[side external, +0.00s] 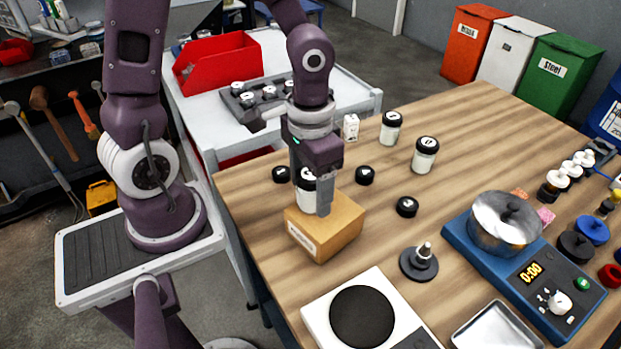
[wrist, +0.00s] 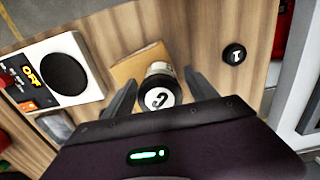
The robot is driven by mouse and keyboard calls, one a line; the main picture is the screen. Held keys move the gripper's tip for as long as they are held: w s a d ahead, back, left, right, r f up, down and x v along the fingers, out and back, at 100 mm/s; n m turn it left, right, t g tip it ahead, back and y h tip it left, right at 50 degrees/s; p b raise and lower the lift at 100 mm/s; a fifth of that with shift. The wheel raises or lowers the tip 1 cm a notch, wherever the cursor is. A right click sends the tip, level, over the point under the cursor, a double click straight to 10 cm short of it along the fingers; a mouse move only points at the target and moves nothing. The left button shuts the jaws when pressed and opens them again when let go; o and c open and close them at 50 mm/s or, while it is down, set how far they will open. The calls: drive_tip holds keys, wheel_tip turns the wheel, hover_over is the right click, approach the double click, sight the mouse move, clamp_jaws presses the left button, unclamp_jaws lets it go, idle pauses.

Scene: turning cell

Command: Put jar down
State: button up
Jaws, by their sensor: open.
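In the wrist view the jar's lid (wrist: 159,96) shows a dark mark and lies between the spread fingers (wrist: 155,93). The block (wrist: 133,64) shows under the jar. In the side view a finger hides part of the jar.
Two more jars (side external: 390,128) (side external: 425,155) stand behind to the right. Loose black lids (side external: 406,207) lie around the block. A white hotplate (side external: 361,316) is in front, and a blue scale with a steel pot (side external: 505,222) is at right. The table's middle is partly clear.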

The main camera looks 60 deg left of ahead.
wheel_tip(320, 180, up, 12)
drive_tip(key=shift+f, duration=0.2)
drive_tip(key=shift+s+r, duration=0.1)
drive_tip(key=shift+r, duration=0.2)
drive_tip(key=s+a+r+t, duration=0.1)
drive_tip(key=s+r+t, duration=0.3)
drive_tip(key=s, duration=0.4)
drive_tip(key=shift+s+a+t, duration=0.3)
drive_tip(key=shift+t, duration=0.5)
drive_tip(key=shift+o, duration=0.3)
